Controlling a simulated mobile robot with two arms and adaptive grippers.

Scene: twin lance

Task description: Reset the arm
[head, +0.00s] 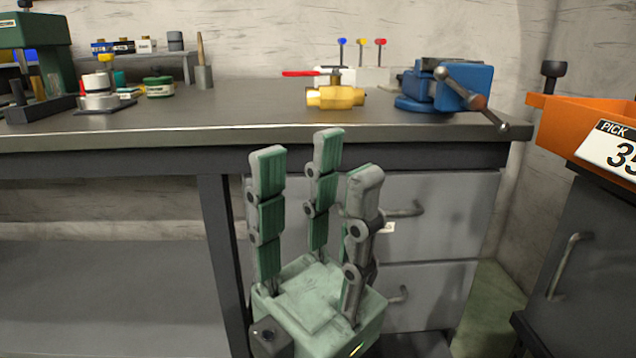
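My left gripper (316,165) stands upright in the lower middle of the head view, in front of the workbench. It has a pale green palm and jointed grey fingers with green pads. The fingers point up and are spread apart, with nothing between them. The fingertips overlap the bench's front edge and drawers in the picture. My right gripper is not in the view.
The workbench (240,112) carries a brass valve with a red handle (336,95), a blue vise (445,88), a green press (35,40) and several small containers. Drawers (440,210) are below. An orange bin (585,125) sits on a dark cabinet (590,240) at right.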

